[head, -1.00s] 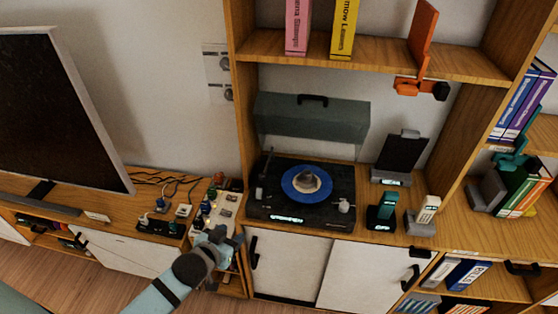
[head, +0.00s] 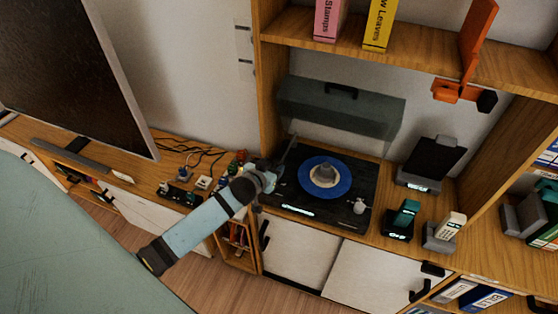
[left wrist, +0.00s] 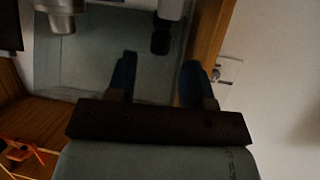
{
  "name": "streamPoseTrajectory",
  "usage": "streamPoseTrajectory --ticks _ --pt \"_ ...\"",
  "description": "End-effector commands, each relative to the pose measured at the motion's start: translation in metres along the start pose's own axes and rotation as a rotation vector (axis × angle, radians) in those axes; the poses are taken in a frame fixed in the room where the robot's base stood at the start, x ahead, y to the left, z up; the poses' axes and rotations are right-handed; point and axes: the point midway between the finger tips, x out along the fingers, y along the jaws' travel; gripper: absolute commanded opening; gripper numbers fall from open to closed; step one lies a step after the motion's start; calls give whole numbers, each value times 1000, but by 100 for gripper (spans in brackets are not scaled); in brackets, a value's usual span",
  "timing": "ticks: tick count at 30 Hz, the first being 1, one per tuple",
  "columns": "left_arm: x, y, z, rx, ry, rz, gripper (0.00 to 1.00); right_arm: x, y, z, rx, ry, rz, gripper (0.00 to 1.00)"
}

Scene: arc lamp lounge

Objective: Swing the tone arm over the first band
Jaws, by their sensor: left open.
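The black turntable (head: 366,182) stands on the wooden cabinet top with a blue record (head: 340,186) on it. A thin dark bar, seemingly the tone arm (head: 290,150), shows at the turntable's left rear. My left gripper (head: 274,170) is at the turntable's left edge, close to the bar; the head view does not show whether they touch. In the left wrist view the left gripper (left wrist: 160,78) has its two blue fingers apart with nothing clearly between them. A metal cylinder (left wrist: 60,20) shows beyond them. My right gripper is not in view.
The grey-green cover (head: 345,108) stands raised behind the turntable. A pale knob (head: 359,206) sits at its right front. Phone-like devices (head: 400,220) stand to the right. An orange bracket (head: 455,92) hangs under the upper shelf. A television (head: 65,70) is left.

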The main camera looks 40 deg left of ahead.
Motion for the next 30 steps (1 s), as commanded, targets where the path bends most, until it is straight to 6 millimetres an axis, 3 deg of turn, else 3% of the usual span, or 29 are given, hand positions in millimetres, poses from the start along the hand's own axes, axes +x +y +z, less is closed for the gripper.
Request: streamPoseTrajectory --ticks 3,9,20,26,30 --pt "22 0 -2 1 0 -1 47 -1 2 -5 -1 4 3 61" --pt "42 0 0 1 1 1 47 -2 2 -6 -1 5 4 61" --pt "46 0 0 0 0 1 47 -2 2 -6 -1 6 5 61" --pt "46 0 0 0 0 1 1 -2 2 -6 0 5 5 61" --pt "46 0 0 0 0 0 0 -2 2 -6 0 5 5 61"
